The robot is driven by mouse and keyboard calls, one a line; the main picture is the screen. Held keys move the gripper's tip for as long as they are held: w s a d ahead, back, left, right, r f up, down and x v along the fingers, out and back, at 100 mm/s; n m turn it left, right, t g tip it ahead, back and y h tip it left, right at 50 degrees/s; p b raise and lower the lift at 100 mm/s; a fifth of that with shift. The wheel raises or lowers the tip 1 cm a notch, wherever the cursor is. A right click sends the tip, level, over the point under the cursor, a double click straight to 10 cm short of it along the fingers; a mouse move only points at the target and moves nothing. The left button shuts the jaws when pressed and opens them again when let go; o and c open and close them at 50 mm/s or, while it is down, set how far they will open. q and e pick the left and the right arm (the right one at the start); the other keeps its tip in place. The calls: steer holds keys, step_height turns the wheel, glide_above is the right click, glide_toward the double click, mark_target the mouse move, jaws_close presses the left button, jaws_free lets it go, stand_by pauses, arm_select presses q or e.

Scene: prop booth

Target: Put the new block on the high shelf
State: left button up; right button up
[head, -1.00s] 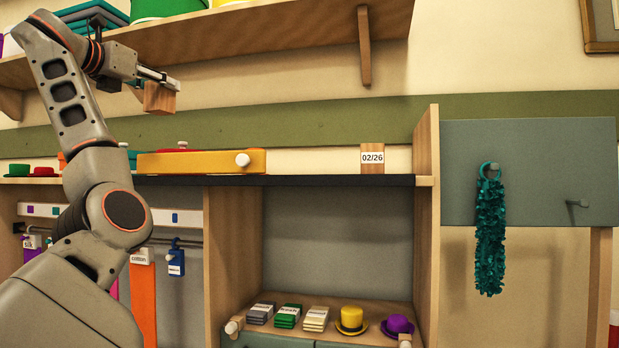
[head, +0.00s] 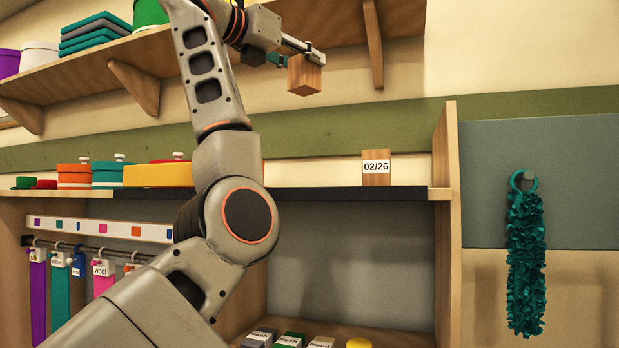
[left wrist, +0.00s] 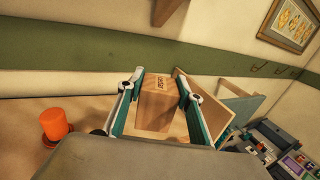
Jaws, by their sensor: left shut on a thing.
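My left gripper (head: 303,60) is shut on a plain wooden block (head: 304,77) and holds it in the air, just below the level of the high shelf (head: 340,28). A second wooden block (head: 376,168), labelled 02/26, stands on the dark lower ledge (head: 330,194), below and to the right of the held block. My right gripper is not in view.
A shelf bracket (head: 373,55) hangs right of the held block. Teal tinsel (head: 526,262) hangs at the right.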

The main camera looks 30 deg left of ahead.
mark_target(303, 92)
arm_select(q)
step_height(303, 92, down, 7)
steer(key=shift+a+r+b, duration=0.1)
steer(key=shift+b, duration=0.7)
steer(key=shift+f+b, duration=0.65)
steer(key=shift+f, duration=5.6)
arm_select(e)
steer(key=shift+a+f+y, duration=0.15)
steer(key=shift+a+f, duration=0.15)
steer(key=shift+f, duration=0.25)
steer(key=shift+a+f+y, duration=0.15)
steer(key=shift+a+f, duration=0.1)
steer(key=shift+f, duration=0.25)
arm_select(q)
steer(key=shift+s, duration=0.1)
steer(key=shift+f+b, duration=0.45)
steer(key=shift+f, duration=0.05)
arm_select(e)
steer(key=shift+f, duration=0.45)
arm_select(q)
steer(key=shift+f, duration=0.1)
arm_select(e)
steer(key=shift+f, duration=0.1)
arm_select(q)
steer(key=o, duration=1.2)
